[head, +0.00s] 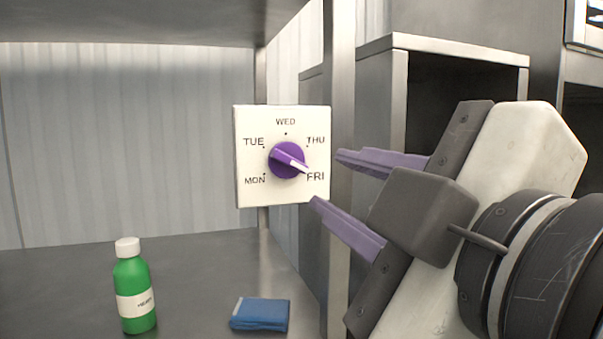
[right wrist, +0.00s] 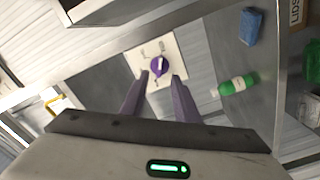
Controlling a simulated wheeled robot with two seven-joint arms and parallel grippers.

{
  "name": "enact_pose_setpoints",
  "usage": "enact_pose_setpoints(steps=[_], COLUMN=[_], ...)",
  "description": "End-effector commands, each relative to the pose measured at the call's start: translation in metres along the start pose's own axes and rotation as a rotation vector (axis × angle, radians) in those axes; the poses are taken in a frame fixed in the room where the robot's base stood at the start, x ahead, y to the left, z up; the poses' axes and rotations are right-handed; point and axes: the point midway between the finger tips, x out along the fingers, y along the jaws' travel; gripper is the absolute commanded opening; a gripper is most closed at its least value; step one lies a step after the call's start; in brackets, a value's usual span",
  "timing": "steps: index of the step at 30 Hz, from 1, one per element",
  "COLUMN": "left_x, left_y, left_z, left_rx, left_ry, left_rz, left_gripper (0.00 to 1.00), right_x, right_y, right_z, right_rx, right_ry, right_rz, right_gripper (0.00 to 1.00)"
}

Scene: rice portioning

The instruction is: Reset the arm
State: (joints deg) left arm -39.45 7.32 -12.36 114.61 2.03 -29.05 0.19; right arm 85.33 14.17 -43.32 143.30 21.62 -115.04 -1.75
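My right gripper (head: 325,176) comes in from the right in the head view, with its two purple fingers spread and nothing between them. Its fingertips are just to the right of the purple dial knob (head: 287,160) and look apart from it. The knob sits on a white day panel (head: 251,115) marked MON to FRI, and its white pointer is toward FRI. In the right wrist view the open fingers (right wrist: 160,80) point toward the knob (right wrist: 160,66). My left gripper is not in view.
A green bottle with a white cap (head: 135,287) stands upright on the metal counter (head: 60,285) at the left. A folded blue cloth (head: 260,314) lies right of it. A metal post (head: 340,60) stands beside the panel, and an open metal cabinet (head: 455,75) is behind my gripper.

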Motion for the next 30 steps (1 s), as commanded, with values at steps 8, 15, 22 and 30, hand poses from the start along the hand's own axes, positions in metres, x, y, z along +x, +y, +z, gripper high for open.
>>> enact_pose_setpoints(steps=[8,15,22,30], left_x=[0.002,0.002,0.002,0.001], left_y=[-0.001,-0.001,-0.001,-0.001], left_z=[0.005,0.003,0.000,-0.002], left_rx=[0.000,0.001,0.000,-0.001], left_ry=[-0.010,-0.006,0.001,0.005], left_rz=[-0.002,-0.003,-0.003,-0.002], left_gripper=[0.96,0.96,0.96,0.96], right_x=[-0.001,0.009,0.038,0.044], right_y=[-0.001,-0.017,-0.079,-0.172], right_z=[0.001,0.016,0.077,0.170], right_rx=[0.001,0.061,0.302,0.591], right_ry=[-0.002,-0.023,-0.128,-0.342], right_rz=[-0.002,-0.052,-0.213,-0.357], right_gripper=[0.28,0.28,0.28,0.28])
